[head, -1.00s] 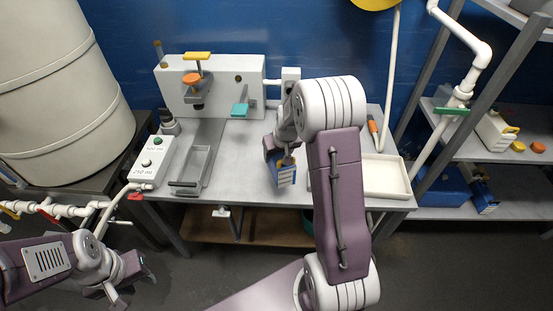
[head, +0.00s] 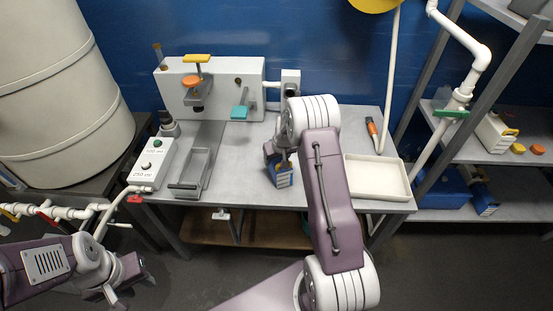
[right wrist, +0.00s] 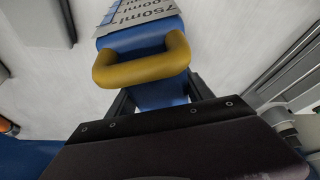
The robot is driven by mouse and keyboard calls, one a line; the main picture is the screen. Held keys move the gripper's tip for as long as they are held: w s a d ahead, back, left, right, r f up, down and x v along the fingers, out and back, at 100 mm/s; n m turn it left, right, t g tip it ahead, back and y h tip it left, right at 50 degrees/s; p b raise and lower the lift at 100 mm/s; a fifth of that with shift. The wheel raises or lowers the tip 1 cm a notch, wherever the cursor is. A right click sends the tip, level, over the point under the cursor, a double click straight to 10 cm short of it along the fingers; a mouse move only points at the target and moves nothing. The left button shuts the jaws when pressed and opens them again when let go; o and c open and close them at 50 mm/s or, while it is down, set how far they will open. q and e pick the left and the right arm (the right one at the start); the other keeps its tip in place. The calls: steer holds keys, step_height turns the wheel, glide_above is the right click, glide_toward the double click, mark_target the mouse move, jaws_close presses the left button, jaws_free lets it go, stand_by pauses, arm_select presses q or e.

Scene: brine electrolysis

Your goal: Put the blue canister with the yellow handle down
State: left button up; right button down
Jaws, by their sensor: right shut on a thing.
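The blue canister (head: 280,176) is over the front middle of the grey bench (head: 240,160). It looks upright, and its base is at or just above the bench top; I cannot tell if it touches. My right gripper (right wrist: 160,97) is shut on the canister. In the head view my right arm partly covers the gripper and the canister's top. My left gripper (head: 130,287) is open and empty, low at the left, away from the bench.
A grey open tray (head: 192,172) and a white button box (head: 152,163) are left of the canister. A cream tray (head: 378,176) is to the right. A white apparatus (head: 212,88) with coloured handles stands behind. Bare bench lies around the canister.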

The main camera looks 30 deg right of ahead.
steer(key=shift+f, duration=0.1)
steer(key=shift+c, duration=2)
jaws_free()
